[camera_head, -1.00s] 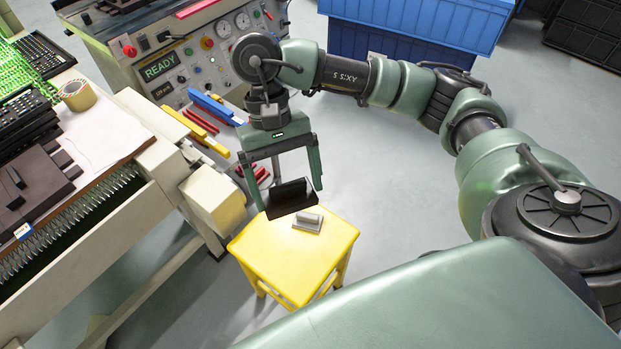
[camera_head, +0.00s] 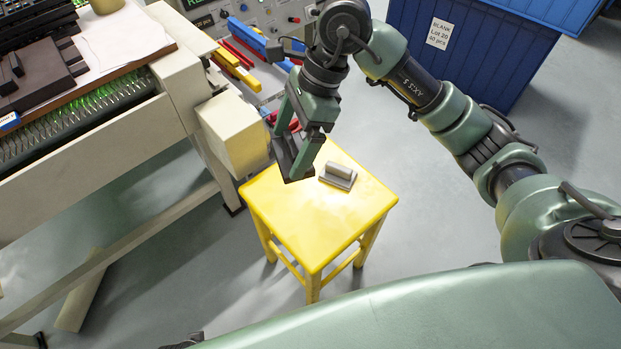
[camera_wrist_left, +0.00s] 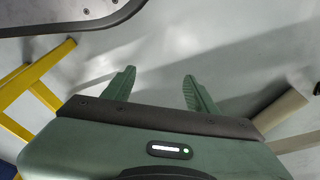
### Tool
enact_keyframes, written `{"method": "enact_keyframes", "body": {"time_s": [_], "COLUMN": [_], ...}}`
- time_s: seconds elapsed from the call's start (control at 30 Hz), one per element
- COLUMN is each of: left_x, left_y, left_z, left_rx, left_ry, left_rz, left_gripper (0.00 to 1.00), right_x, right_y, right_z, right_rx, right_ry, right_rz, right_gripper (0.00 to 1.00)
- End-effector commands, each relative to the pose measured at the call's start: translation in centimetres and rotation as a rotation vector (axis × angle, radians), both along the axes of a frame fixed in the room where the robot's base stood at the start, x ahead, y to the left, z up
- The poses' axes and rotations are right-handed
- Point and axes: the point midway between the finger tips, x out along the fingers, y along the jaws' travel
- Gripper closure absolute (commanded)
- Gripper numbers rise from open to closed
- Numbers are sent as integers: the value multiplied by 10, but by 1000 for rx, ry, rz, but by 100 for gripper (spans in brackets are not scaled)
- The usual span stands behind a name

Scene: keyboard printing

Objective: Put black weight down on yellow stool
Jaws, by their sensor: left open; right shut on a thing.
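The yellow stool (camera_head: 305,225) stands on the floor in the middle of the head view. My right gripper (camera_head: 300,158) is shut on the black weight (camera_head: 285,152) at the stool's back left edge. The weight is partly hidden by the fingers, and its lower corner overlaps the stool top in the picture. I cannot tell whether it touches the stool. My left gripper (camera_wrist_left: 159,82) is open and empty in the left wrist view. Yellow stool legs (camera_wrist_left: 30,75) show at the left of that view.
A grey weight (camera_head: 338,175) sits on the stool's back right part, close to my right gripper. A cream machine box (camera_head: 232,130) stands left of the stool. Blue crates (camera_head: 470,50) stand behind. The front of the stool top is clear.

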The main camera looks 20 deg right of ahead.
Motion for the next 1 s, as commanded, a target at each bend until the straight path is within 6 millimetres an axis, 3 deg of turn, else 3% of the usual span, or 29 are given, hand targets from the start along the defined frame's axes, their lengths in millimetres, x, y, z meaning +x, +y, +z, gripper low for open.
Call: {"method": "enact_keyframes", "body": {"time_s": [0.6,1.0], "left_x": [21,24], "left_y": [-2,-3], "left_z": [52,69], "left_rx": [-3,-4], "left_ry": [-32,-41], "left_rz": [5,7], "left_gripper": [42,42], "right_x": [0,0], "right_y": [0,1], "right_z": [-129,-165], "right_rx": [3,2], "right_ry": [0,-1], "right_rz": [-2,0], "right_gripper": [79,79]}}
